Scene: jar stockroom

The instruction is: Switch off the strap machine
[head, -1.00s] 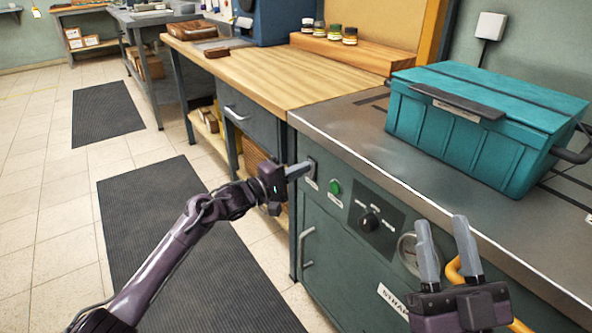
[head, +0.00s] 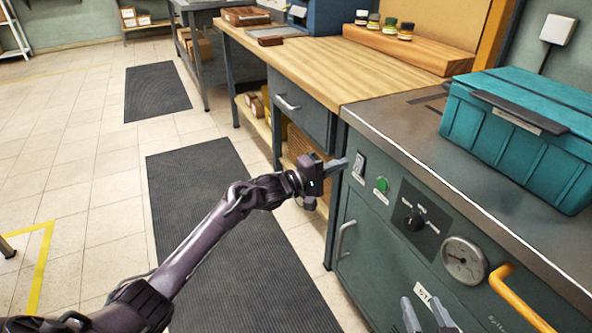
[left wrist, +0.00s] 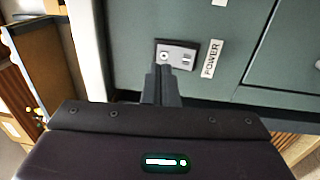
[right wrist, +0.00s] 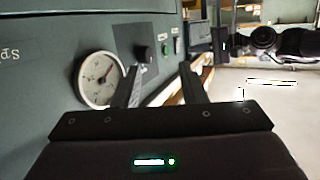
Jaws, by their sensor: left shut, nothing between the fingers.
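The strap machine (head: 385,262) is a grey-green cabinet with a metal top at the right of the head view. On its front, near the left corner, is the power switch (head: 359,166), a rocker on a small plate. It also shows in the left wrist view (left wrist: 176,55), beside a POWER label (left wrist: 212,58). My left gripper (head: 345,164) is shut and empty, its tips just left of the switch in the head view; in the left wrist view they overlap the plate's lower edge. I cannot tell whether they touch. My right gripper (right wrist: 158,70) is open and empty before the machine front.
Right of the switch are a green button (head: 382,185), a knob (head: 414,221), a gauge (head: 464,261) and a yellow handle (head: 522,298). A teal box (head: 515,140) stands on top. A wooden bench (head: 350,75) adjoins the machine. Floor at the left is mostly clear.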

